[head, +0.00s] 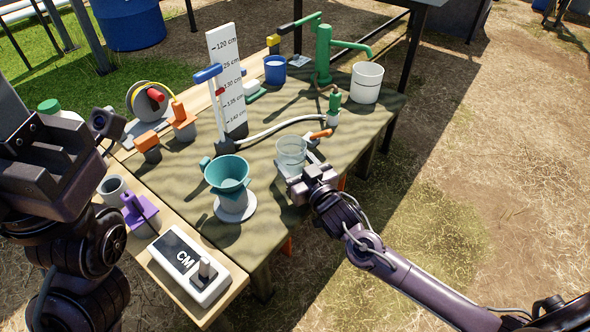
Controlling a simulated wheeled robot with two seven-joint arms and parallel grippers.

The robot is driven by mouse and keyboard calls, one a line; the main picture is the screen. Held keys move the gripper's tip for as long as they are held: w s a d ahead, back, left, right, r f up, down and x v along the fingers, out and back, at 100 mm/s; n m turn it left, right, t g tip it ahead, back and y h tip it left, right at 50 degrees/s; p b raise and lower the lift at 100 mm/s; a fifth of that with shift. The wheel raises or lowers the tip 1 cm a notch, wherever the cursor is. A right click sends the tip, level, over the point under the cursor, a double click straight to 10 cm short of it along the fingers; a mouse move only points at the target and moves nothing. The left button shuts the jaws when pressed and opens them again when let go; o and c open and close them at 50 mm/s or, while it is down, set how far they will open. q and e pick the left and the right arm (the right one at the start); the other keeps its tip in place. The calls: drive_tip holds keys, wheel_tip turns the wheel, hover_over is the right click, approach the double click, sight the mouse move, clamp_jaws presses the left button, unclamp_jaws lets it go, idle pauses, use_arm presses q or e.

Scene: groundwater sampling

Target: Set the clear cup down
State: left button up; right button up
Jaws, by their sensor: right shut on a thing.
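The clear cup (291,150) is at the right part of the table (285,225), upright, near its front right edge. My right gripper (297,176) is at the near side of the cup and shut on it. The fingertips are partly hidden, and I cannot tell whether the cup's base touches the table. My left arm fills the left edge of the view; its gripper (42,175) is large and dark there, and its fingers cannot be made out clearly.
A teal funnel (228,172) on a stand is left of the cup. An orange-handled tool (320,134) lies close behind the cup. A white bucket (366,83), green pump (323,55) and depth scale (228,70) stand farther back. A CM meter (188,264) lies front left.

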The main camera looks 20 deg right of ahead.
drive_tip(key=shift+f, duration=0.5)
drive_tip(key=o, duration=1)
drive_tip(key=shift+f, duration=0.15)
drive_tip(key=shift+o, duration=0.2)
